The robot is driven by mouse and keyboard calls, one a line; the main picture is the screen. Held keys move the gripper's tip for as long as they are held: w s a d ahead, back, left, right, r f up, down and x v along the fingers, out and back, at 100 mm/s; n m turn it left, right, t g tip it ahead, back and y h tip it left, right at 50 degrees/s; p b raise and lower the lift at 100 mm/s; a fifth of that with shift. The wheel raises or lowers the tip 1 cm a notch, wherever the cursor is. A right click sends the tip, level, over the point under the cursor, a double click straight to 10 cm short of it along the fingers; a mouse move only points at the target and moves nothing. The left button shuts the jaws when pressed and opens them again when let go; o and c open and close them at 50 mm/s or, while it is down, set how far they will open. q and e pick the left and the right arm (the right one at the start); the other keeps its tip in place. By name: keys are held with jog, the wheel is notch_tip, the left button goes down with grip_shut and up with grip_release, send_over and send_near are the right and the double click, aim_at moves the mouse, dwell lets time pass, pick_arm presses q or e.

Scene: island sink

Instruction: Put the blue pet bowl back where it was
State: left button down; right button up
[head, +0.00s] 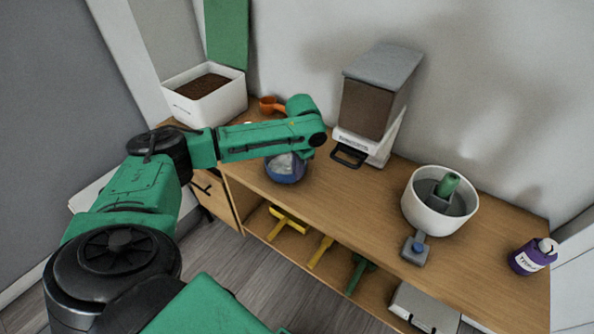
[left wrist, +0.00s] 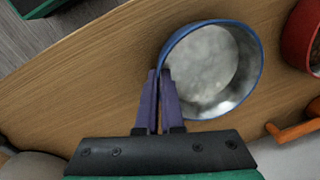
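The blue pet bowl (head: 287,172), with a silvery inside, is at the front left part of the wooden counter (head: 385,190), under my left gripper. In the left wrist view the blue bowl (left wrist: 215,72) shows from above, with its rim at the fingers. My left gripper (left wrist: 158,75) has its two purple fingers close together, one on each side of the bowl's near rim, pinching it. In the head view my left arm hides most of the gripper. I cannot tell whether the bowl rests on the counter or is slightly raised. My right gripper is not in view.
A white bin of brown kibble (head: 207,95) and an orange scoop (head: 270,105) are behind. A red bowl (left wrist: 302,35) is near the blue one. A food dispenser (head: 372,105), white pot (head: 440,205) and purple bottle (head: 530,257) stand right. Yellow tools (head: 288,220) lie on the shelf below.

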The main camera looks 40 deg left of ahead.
pick_arm(q)
jog(key=c, duration=1.1)
grip_release()
jog(key=shift+o, duration=0.2)
notch_tip(320, 180, up, 12)
jog(key=d, duration=0.1)
jog(key=shift+s, duration=0.15)
jog(key=shift+d, duration=0.1)
